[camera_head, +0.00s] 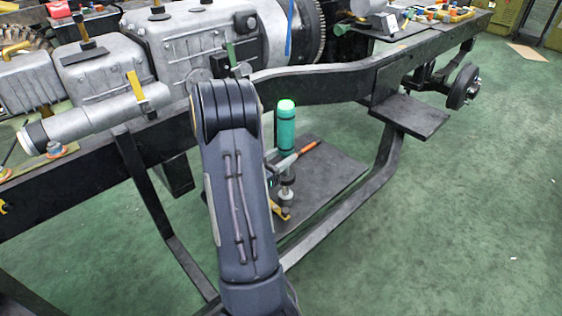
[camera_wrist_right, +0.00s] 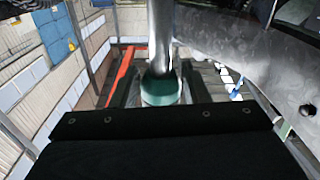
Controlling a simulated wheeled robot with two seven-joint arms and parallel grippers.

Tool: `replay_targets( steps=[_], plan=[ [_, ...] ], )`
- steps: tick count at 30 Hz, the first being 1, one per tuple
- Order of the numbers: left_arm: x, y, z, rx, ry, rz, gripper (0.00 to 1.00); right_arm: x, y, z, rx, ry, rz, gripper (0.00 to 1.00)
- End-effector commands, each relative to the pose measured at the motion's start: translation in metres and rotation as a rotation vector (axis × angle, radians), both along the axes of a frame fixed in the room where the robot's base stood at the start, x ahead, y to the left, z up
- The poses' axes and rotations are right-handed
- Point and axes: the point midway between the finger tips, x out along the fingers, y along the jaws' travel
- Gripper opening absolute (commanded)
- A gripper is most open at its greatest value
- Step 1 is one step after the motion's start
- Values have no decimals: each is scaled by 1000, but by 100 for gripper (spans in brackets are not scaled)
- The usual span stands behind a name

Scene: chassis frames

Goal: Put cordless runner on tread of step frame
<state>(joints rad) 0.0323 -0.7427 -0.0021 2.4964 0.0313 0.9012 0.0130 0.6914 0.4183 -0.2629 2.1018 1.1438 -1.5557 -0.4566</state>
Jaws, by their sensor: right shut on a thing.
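The cordless runner (camera_head: 287,130) is a teal upright cylinder with a pale green end; a dark and metallic part shows below it. It stands over the lower dark tread (camera_head: 335,180) of the step frame (camera_head: 372,195); I cannot tell whether it touches. My right gripper (camera_head: 284,166) is mostly hidden behind my own arm and is shut on the runner. In the right wrist view the runner's metal shaft and teal collar (camera_wrist_right: 160,90) show just beyond the dark gripper body. My left gripper is not in view.
The long dark chassis rail (camera_head: 330,85) runs above the tread, with a grey engine and gearbox (camera_head: 190,40) behind it. A second, higher tread (camera_head: 410,115) is at the right. An orange-tipped thing (camera_head: 308,148) is beside the runner.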

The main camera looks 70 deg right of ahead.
Motion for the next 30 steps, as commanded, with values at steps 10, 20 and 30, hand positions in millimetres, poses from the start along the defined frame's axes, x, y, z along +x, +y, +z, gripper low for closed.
replay_targets(
  steps=[10,20,30],
  plan=[
    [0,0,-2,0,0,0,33,0,0,-2,-7,0,-1,0],
    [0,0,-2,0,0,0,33,0,0,-4,-2,-1,-1,63],
    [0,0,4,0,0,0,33,8,10,-1,-1,0,5,63]
  ],
)
